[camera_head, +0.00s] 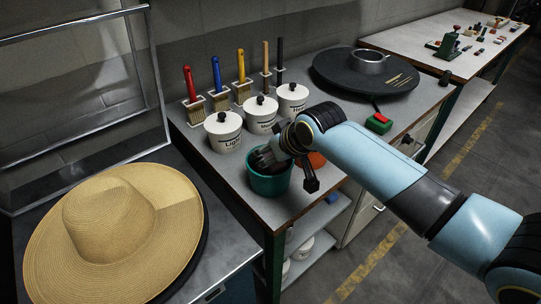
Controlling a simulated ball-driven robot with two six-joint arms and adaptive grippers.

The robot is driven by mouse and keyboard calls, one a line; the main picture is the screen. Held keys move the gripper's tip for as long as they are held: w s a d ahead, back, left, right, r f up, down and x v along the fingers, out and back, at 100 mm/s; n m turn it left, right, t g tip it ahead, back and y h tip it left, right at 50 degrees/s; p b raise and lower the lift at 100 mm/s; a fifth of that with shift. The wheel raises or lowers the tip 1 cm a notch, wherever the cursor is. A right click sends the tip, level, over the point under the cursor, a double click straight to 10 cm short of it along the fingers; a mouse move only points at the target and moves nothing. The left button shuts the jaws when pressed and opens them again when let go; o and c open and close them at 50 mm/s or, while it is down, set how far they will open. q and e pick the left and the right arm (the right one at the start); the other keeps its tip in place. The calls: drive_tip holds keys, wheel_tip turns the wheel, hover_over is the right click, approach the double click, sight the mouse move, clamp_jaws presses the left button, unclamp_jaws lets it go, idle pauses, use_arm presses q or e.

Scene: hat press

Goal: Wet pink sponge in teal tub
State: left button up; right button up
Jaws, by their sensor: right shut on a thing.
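The teal tub (270,187) stands near the front edge of the grey bench. My right gripper (262,160) reaches down into its mouth, fingers pointing left and down. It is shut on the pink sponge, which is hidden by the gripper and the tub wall. The water in the tub cannot be made out. My left gripper is not in view.
White lidded pots (223,132) stand just behind the tub, with several upright brushes (217,84) behind them. An orange-red item (317,159) sits right of the tub, partly hidden by my wrist. A straw hat (115,225) lies at left, and a red-green box (379,123) at right.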

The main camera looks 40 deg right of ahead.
sight(270, 154)
wheel_tip(270, 154, up, 5)
drive_tip(key=p, duration=0.6)
drive_tip(key=shift+r, duration=1.1)
idle(1.2)
drive_tip(key=shift+r, duration=2)
